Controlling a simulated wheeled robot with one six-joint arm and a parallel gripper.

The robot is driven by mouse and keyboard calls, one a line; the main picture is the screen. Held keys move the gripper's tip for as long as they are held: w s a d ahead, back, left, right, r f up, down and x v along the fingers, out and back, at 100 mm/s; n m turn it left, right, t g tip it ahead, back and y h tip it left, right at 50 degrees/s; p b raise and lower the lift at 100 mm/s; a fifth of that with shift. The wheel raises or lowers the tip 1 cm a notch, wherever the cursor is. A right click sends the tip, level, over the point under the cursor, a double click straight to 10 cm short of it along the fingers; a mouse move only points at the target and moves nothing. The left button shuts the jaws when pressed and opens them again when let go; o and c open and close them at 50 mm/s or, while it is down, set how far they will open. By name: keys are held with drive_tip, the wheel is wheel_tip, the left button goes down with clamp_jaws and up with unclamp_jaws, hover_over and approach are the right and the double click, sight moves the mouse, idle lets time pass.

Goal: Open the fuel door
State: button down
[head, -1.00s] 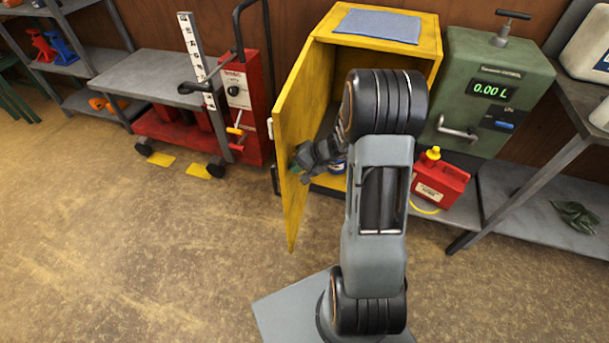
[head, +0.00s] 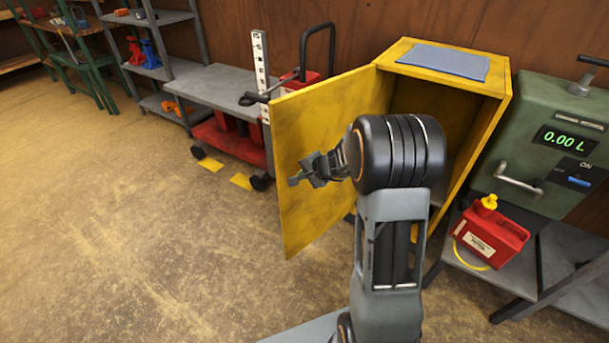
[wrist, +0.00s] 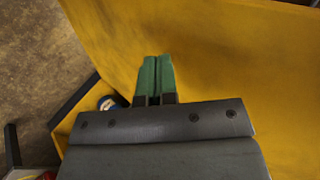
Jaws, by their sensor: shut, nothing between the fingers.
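The yellow cabinet's door (head: 325,125) stands wide open, swung out to the left of the yellow cabinet (head: 490,105). My gripper (head: 296,180) is in front of the door's inner face, near its free left edge. In the wrist view, the green fingertips (wrist: 155,62) of my gripper are together with nothing between them. The yellow door panel (wrist: 230,50) fills much of that view behind them. I cannot tell whether the fingertips touch it. My arm hides part of the cabinet's opening and its lower inside.
A blue cloth (head: 442,62) lies on the cabinet. The green pump unit (head: 545,150) and red fuel can (head: 490,235) are at right. A red lift cart (head: 225,140) stands behind the door at left. The floor (head: 150,255) at left is clear.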

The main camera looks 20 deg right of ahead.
drive_tip(key=s+d+r+n+g+p, duration=0.1)
drive_tip(key=s+r, duration=0.2)
drive_tip(key=s, duration=0.4)
drive_tip(key=s+d+r+g, duration=0.1)
drive_tip(key=s+d+r, duration=0.1)
drive_tip(key=s, duration=0.5)
drive_tip(key=s+a+r+n+g+h+p, duration=0.1)
drive_tip(key=s+a+r+n+p, duration=0.2)
drive_tip(key=r+p, duration=0.3)
drive_tip(key=s+a+r+n+h+p, duration=0.2)
drive_tip(key=s+a+r+n+p, duration=0.1)
drive_tip(key=r, duration=0.8)
drive_tip(key=s+a+r+n+g+h+p, duration=0.1)
drive_tip(key=s+a+r+n+p, duration=0.2)
drive_tip(key=s+r+n+p, duration=0.2)
wheel_tip(320, 180, up, 3)
drive_tip(key=s+p, duration=0.1)
drive_tip(key=p, duration=0.4)
drive_tip(key=shift+s+r+g, duration=0.15)
drive_tip(key=shift+s+g, duration=0.15)
